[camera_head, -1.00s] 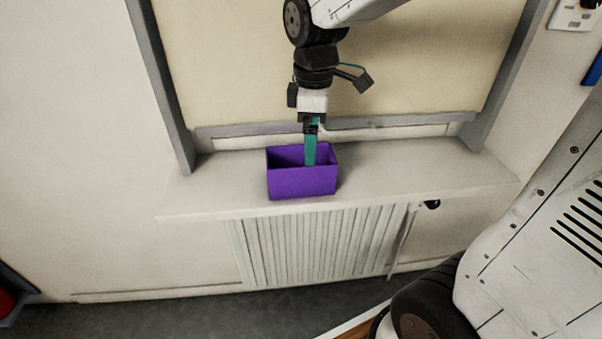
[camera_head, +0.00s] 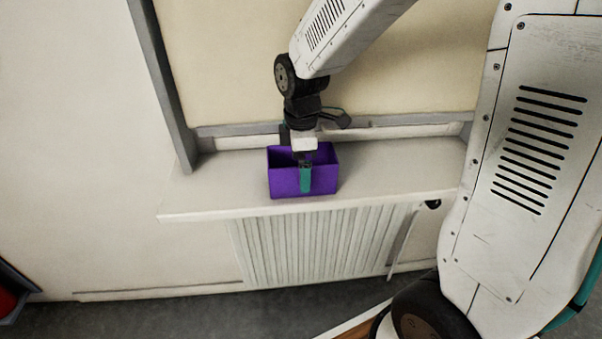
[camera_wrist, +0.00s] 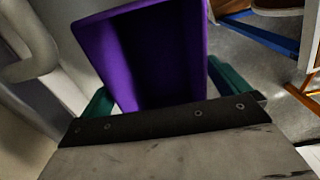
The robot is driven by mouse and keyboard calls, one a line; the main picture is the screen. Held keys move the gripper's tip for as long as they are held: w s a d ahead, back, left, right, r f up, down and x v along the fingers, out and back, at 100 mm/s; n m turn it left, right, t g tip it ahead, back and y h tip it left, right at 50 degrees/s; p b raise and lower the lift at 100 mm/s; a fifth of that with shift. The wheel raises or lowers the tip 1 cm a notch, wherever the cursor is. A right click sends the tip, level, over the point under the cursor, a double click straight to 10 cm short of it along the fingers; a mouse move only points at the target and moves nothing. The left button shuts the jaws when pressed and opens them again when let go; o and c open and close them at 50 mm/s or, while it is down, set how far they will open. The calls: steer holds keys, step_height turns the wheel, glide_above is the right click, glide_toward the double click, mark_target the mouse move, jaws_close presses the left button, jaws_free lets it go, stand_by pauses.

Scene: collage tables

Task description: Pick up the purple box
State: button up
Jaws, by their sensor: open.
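The purple box (camera_head: 284,183) is open-topped and stands upright on the white window sill. My gripper (camera_head: 305,174) points down at it, and one teal finger shows in front of the box's front wall. In the wrist view, the purple box (camera_wrist: 150,55) fills the middle, with a teal finger on each side of it. The gripper is open. The far finger is hidden in the head view, and I cannot tell whether either finger touches the box.
The sill (camera_head: 215,190) is clear to the left and right of the box. A window frame (camera_head: 160,85) and pale blind rise behind it. A white radiator (camera_head: 320,245) is below. A wall socket is out of view now.

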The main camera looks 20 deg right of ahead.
steer(key=c, duration=1)
